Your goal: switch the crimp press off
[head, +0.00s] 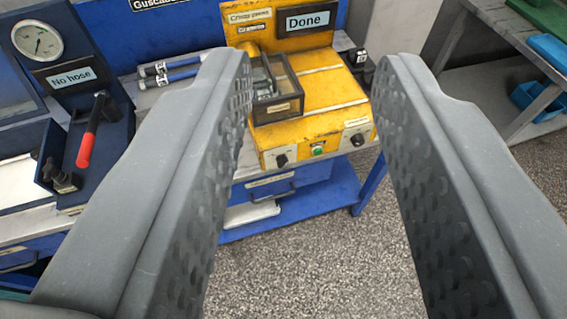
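The yellow crimp press (330,95) stands on the workbench, at the top middle of the head view. Its display (306,20) reads "Done". A small guard box (277,95) with a dark frame sits on its left side. On the front face are a dark knob (281,160) at left, a green button (318,150) in the middle and another dark knob (357,139) at right. The knob settings are too small to read. My gripper (318,75) is open and empty, its two grey fingers wide apart with the press between and beyond them. The left finger hides part of the bench.
At left is a blue test stand with a gauge (38,40), a "No hose" display (72,77) and a red-handled lever (90,132). Hoses (170,70) lie left of the press. A grey shelf with blue bins (540,100) stands at right. The speckled floor in front is clear.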

